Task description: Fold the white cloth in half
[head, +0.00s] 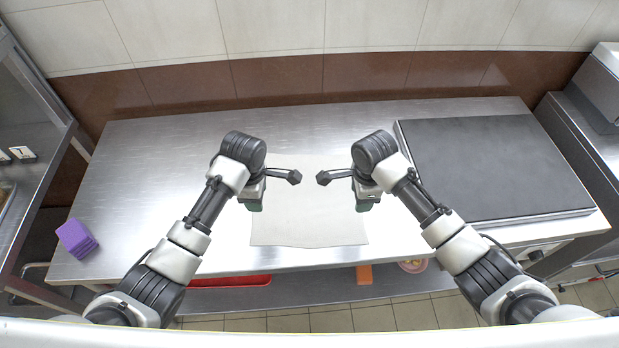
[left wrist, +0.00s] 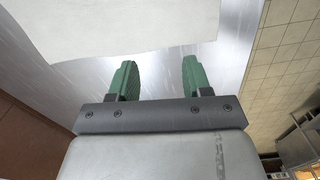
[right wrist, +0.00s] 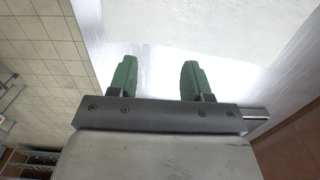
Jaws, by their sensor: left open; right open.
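The white cloth (head: 308,222) lies flat and spread out on the steel table, near its front edge, between my two arms. Its far part runs up between the grippers. My left gripper (head: 254,206) is open and empty above the cloth's left edge. My right gripper (head: 364,206) is open and empty above its right edge. In the left wrist view the cloth (left wrist: 120,22) lies beyond the open green fingers (left wrist: 156,75). In the right wrist view the cloth (right wrist: 230,30) also lies beyond the open green fingers (right wrist: 158,78). Neither gripper touches the cloth visibly.
The steel table (head: 150,165) is clear left of the cloth. A purple block stack (head: 76,239) sits at its left front corner. A dark griddle plate (head: 490,165) fills the right side. A red tray (head: 230,281) and an orange item (head: 364,274) are on the shelf below.

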